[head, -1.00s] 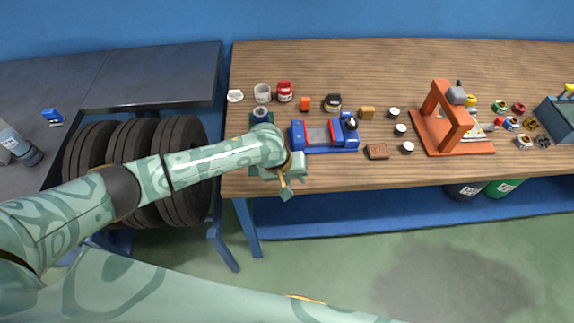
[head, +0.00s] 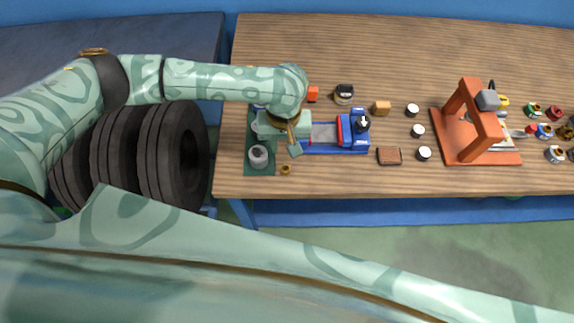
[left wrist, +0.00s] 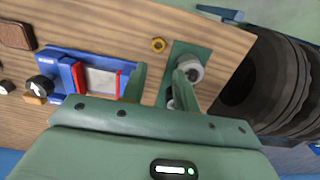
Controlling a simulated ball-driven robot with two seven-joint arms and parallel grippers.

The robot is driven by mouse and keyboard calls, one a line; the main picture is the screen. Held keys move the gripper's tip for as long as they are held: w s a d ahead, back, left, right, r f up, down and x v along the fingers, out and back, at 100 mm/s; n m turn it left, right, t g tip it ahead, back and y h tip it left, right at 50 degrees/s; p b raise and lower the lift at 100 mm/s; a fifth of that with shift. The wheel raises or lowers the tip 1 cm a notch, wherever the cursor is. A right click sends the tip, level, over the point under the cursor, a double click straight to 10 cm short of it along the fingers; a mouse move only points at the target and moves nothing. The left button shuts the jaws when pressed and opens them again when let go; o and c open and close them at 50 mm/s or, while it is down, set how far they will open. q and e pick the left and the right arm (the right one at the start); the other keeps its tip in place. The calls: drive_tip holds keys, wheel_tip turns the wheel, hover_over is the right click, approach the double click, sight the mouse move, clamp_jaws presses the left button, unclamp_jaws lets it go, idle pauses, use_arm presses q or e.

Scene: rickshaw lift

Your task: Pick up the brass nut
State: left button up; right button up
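The small brass nut (head: 286,169) lies flat on the wooden table near its front edge, just right of a dark green mat. It also shows in the left wrist view (left wrist: 158,44), beyond my fingertips. My left gripper (head: 294,143) hangs over the table between the mat and the blue vise, a little behind the nut in the head view. In the left wrist view its two fingers (left wrist: 160,78) are spread apart with nothing seen between them, and the nut is apart from both. My right gripper is out of view.
A blue vise (head: 355,142) stands to the right of my left gripper. Grey cylindrical parts (head: 258,156) stand on the green mat (head: 262,171). A brown block (head: 389,156) and an orange press (head: 470,149) are farther right. Large tyres (head: 178,160) stand left of the table.

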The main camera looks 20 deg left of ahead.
use_arm(q)
drive_tip(key=b, duration=0.2)
hover_over(285, 170)
wheel_tip(285, 170, down, 6)
drive_tip(key=shift+w+f, duration=0.15)
drive_tip(key=shift+f, duration=0.45)
wheel_tip(285, 170, down, 5)
drive_tip(key=b, duration=0.2)
drive_tip(key=shift+f+b, duration=0.1)
drive_tip(key=shift+b, duration=0.25)
drive_tip(key=c, duration=0.6)
